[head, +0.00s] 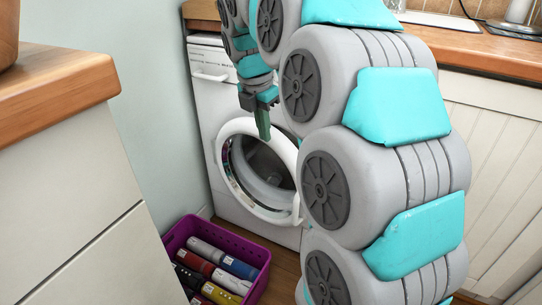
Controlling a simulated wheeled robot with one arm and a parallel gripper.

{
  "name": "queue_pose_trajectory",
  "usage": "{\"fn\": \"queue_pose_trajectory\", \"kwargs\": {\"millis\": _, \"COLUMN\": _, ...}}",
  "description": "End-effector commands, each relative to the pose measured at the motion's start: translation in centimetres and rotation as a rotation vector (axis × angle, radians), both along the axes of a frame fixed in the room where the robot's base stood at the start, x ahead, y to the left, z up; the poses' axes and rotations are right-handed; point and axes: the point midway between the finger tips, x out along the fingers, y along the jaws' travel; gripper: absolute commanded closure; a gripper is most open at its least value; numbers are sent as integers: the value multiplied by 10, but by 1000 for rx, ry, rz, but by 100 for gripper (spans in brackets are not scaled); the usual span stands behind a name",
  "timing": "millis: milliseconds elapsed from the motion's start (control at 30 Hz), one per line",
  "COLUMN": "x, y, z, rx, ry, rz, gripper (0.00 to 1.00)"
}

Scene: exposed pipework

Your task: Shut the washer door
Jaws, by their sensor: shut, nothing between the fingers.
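The white washer (208,100) stands against the wall left of my arm. Its round door (232,128) has a thick white ring and a see-through middle, with the drum showing behind. The door seems to stand at an angle to the washer front, but I cannot tell how far open it is. My gripper (263,132) points down, shut and empty, in front of the upper part of the door ring. I cannot tell whether it touches the ring. My arm hides the right side of the washer and part of the door's right edge.
A cabinet with a wooden top (62,88) fills the left foreground. White cabinets (500,135) under a wooden counter (490,52) stand behind my arm at right.

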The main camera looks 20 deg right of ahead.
Motion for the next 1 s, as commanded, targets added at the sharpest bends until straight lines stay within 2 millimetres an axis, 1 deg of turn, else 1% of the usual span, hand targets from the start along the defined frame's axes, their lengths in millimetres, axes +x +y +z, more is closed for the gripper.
{"fn": "queue_pose_trajectory", "kwargs": {"millis": 33, "x": -1, "y": -4, "z": 0, "rx": -30, "ry": 5, "rz": 22, "gripper": 100}}
{"fn": "queue_pose_trajectory", "kwargs": {"millis": 167, "x": -2, "y": -8, "z": -6, "rx": -60, "ry": 16, "rz": 54, "gripper": 100}}
{"fn": "queue_pose_trajectory", "kwargs": {"millis": 267, "x": -2, "y": -10, "z": -16, "rx": -61, "ry": 20, "rz": 57, "gripper": 100}}
{"fn": "queue_pose_trajectory", "kwargs": {"millis": 367, "x": 0, "y": -13, "z": -30, "rx": -61, "ry": 17, "rz": 55, "gripper": 100}}
{"fn": "queue_pose_trajectory", "kwargs": {"millis": 500, "x": 3, "y": -19, "z": -57, "rx": -61, "ry": 19, "rz": 54, "gripper": 100}}
{"fn": "queue_pose_trajectory", "kwargs": {"millis": 600, "x": 5, "y": -22, "z": -73, "rx": -60, "ry": 20, "rz": 55, "gripper": 100}}
{"fn": "queue_pose_trajectory", "kwargs": {"millis": 800, "x": 8, "y": -29, "z": -102, "rx": -59, "ry": 21, "rz": 55, "gripper": 100}}
{"fn": "queue_pose_trajectory", "kwargs": {"millis": 833, "x": 9, "y": -30, "z": -105, "rx": -58, "ry": 19, "rz": 54, "gripper": 100}}
{"fn": "queue_pose_trajectory", "kwargs": {"millis": 1000, "x": 20, "y": -50, "z": -100, "rx": -58, "ry": 12, "rz": 52, "gripper": 100}}
